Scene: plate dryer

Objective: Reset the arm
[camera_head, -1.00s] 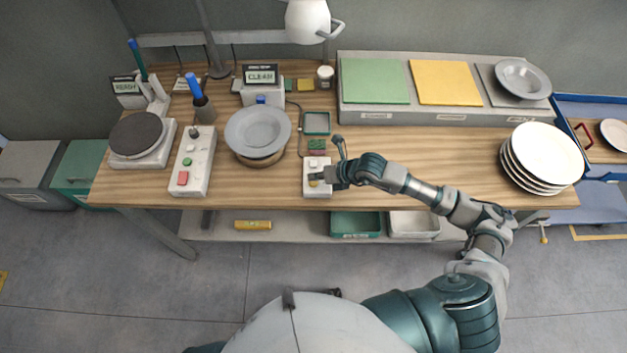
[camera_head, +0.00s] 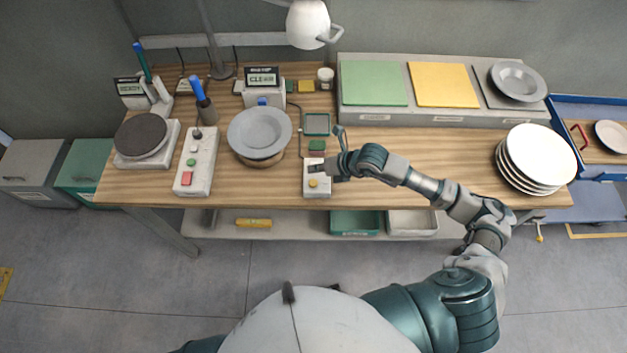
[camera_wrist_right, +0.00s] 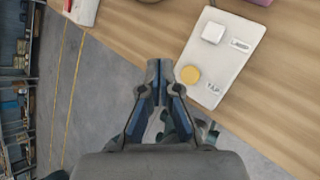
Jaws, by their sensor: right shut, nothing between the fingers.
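My right arm reaches in from the lower right of the head view. Its gripper (camera_head: 322,169) is shut and empty. It is over the small white control box (camera_head: 315,190) near the table's front edge. In the right wrist view, the gripper (camera_wrist_right: 160,68) has its fingers together, with nothing between them. There the control box (camera_wrist_right: 222,58) lies right of the fingertips, with a white button (camera_wrist_right: 213,32) and a yellow button (camera_wrist_right: 190,75). The fingertips look apart from the yellow button, but height is hard to tell. My left gripper is not in view.
A grey plate (camera_head: 259,129) sits on a round stand left of the gripper. A longer button box (camera_head: 195,165) and a dark round plate (camera_head: 140,134) are farther left. White plates (camera_head: 543,153) are stacked at the right. A raised shelf (camera_head: 440,116) runs behind.

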